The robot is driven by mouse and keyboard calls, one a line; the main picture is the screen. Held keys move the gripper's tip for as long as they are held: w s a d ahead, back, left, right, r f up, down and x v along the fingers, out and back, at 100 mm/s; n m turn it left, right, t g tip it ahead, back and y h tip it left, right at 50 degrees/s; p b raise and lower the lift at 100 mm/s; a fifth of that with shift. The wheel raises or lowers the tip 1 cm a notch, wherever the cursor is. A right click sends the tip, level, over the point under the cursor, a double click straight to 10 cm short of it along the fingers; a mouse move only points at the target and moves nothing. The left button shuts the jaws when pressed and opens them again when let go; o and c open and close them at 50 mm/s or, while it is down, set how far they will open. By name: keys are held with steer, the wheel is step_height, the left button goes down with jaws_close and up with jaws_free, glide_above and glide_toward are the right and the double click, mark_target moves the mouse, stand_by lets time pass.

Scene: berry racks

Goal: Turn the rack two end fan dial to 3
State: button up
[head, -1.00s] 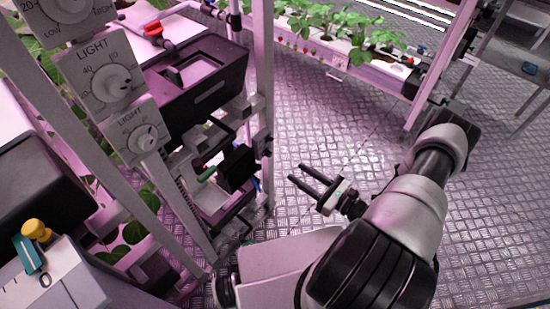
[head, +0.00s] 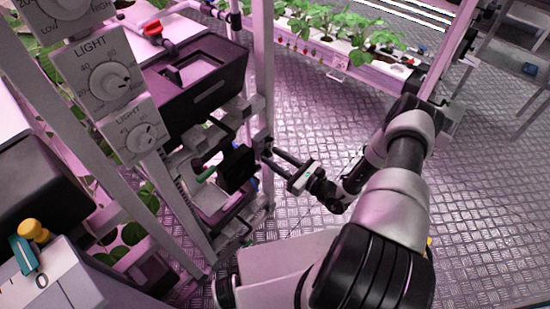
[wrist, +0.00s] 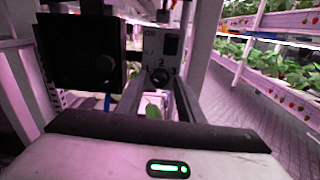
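In the wrist view, a small grey panel (wrist: 172,45) carries a dark round dial (wrist: 159,77) with the numbers 2 and 3 printed by it. Which number the dial points to is too small to tell. My gripper (wrist: 158,98) is open, with one finger on each side of the dial in the picture; I see no contact. In the head view my gripper (head: 269,155) reaches left, its two fingers apart and their tips close to the rack's post. The dial's face cannot be made out there.
A black box (wrist: 78,50) with a round knob is left of the panel. In the head view, light dials (head: 110,80) are on the near post and a black tank (head: 205,85) sits on the rack. Open metal floor (head: 330,110) lies to the right.

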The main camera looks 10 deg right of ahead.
jaws_close()
steer(key=shift+m, duration=0.3)
steer(key=m+b, duration=0.2)
steer(key=m, duration=0.6)
steer(key=m+b, duration=0.2)
steer(key=m, duration=0.6)
steer(key=shift+f+m, duration=0.2)
steer(key=shift+m, duration=0.2)
steer(key=m, duration=0.6)
steer(key=shift+s+m, duration=0.1)
steer(key=shift+m, duration=0.3)
steer(key=shift+t, duration=0.3)
